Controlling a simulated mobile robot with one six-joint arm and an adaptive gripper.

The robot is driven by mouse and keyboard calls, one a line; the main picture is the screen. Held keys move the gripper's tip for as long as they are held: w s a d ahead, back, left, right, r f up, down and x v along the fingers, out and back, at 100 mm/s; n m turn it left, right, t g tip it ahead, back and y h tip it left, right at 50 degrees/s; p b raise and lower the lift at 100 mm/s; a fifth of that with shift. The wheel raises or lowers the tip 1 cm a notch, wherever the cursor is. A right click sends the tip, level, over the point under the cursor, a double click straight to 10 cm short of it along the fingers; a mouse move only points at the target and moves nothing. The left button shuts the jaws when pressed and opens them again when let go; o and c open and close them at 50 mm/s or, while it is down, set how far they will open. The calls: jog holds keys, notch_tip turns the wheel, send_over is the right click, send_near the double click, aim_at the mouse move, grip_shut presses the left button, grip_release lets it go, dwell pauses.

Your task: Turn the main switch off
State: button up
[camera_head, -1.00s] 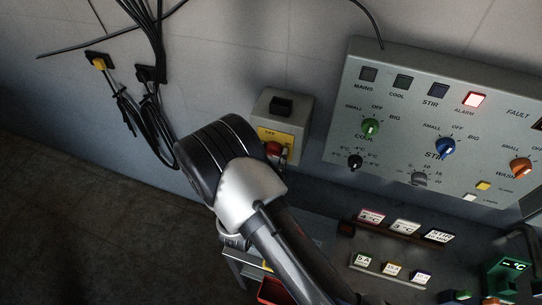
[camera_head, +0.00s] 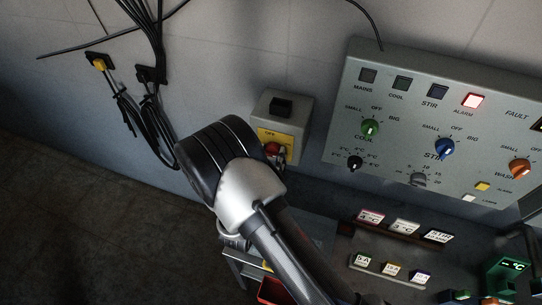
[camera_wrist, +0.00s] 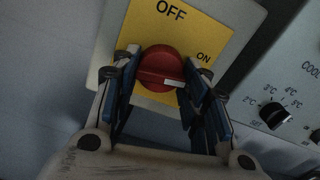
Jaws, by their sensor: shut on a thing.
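The main switch is a red round knob (camera_wrist: 166,70) with a white pointer mark, on a yellow plate (camera_wrist: 205,35) marked OFF at the top and ON at the right. The white mark points to the right, on the ON side. My gripper (camera_wrist: 164,88) has its blue-padded fingers on either side of the knob and is shut on it.
A grey control panel (camera_head: 336,135) with coloured knobs and a lit red alarm lamp (camera_head: 472,101) is right of the switch box. A black dial (camera_wrist: 274,114) on it is close to my right finger. Black cables (camera_head: 150,115) hang at the left. A shelf with small displays (camera_head: 404,228) is below.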

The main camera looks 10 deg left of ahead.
jog(key=n+p, duration=0.1)
jog(key=n, duration=0.3)
jog(key=shift+n, duration=0.3)
jog(key=n, duration=0.3)
jog(key=shift+d+n+p, duration=0.1)
jog(key=shift+n+p, duration=0.2)
jog(key=shift+p, duration=0.1)
jog(key=n, duration=0.3)
jog(key=shift+r+n+p, duration=0.1)
jog(key=shift+n+p, duration=0.2)
jog(key=shift+p, duration=0.1)
jog(key=shift+n+p, duration=0.4)
jog(key=shift+n, duration=1.4)
jog(key=o, duration=1.1)
jog(key=shift+c, duration=0.2)
